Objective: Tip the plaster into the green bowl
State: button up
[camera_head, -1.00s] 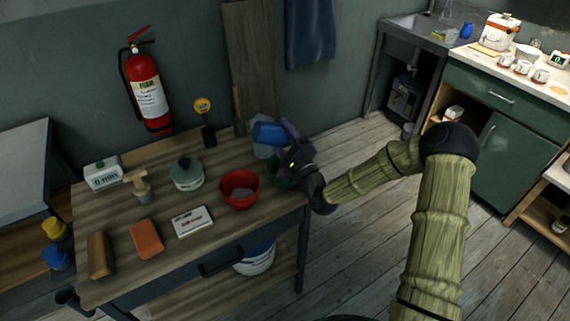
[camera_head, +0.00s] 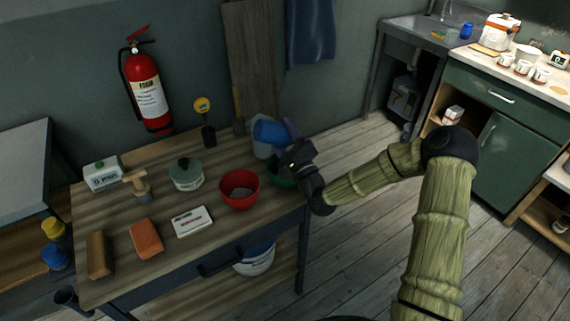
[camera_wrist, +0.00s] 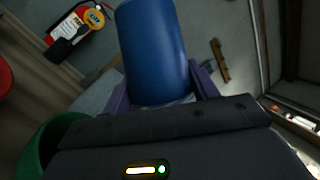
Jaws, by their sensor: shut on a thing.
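My gripper (camera_head: 288,145) is at the right end of the workbench, with its purple fingers shut on a blue cup (camera_head: 268,132). In the wrist view the blue cup (camera_wrist: 153,50) stands out between the fingers. In the head view the cup is tilted, with its wider end toward the lower left. The green bowl (camera_head: 280,178) sits on the bench under my gripper and is mostly hidden by it. Its rim also shows at the lower left of the wrist view (camera_wrist: 45,140). I cannot see any plaster in the cup or the inside of the green bowl.
A red bowl (camera_head: 240,189) with grey contents stands just left of the green bowl.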

jog(key=shift+w+d+f+m+t+h+b, duration=0.1)
jog(key=shift+d+m+t+h+b, duration=0.2)
jog(key=shift+m, duration=0.5)
jog(key=shift+w+m+t+h+b, duration=0.1)
jog(key=shift+m+t+h, duration=0.3)
jog(key=shift+m, duration=0.4)
dwell(1.3)
jog(key=shift+s, duration=0.1)
jog(key=shift+a+r+n+g+y+p, duration=0.2)
jog(key=shift+r+n+g+y+p, duration=0.2)
jog(key=shift+n, duration=0.5)
jog(key=n, duration=0.1)
jog(key=n+g+y, duration=0.1)
jog(key=shift+s+a+r+n+p, duration=0.1)
jog(key=shift+a+n+p, duration=0.2)
jog(key=shift+n+p, duration=0.1)
jog(key=n, duration=0.1)
jog(key=f+n+g, duration=0.1)
jog(key=n, duration=0.1)
jog(key=shift+s+a+f+g+y, duration=0.2)
jog(key=shift+a+f+g+y, duration=0.05)
jog(key=shift+a+g+y, duration=0.1)
jog(key=shift+w+d, duration=0.1)
jog(key=shift+d, duration=0.05)
jog(key=shift+f, duration=0.1)
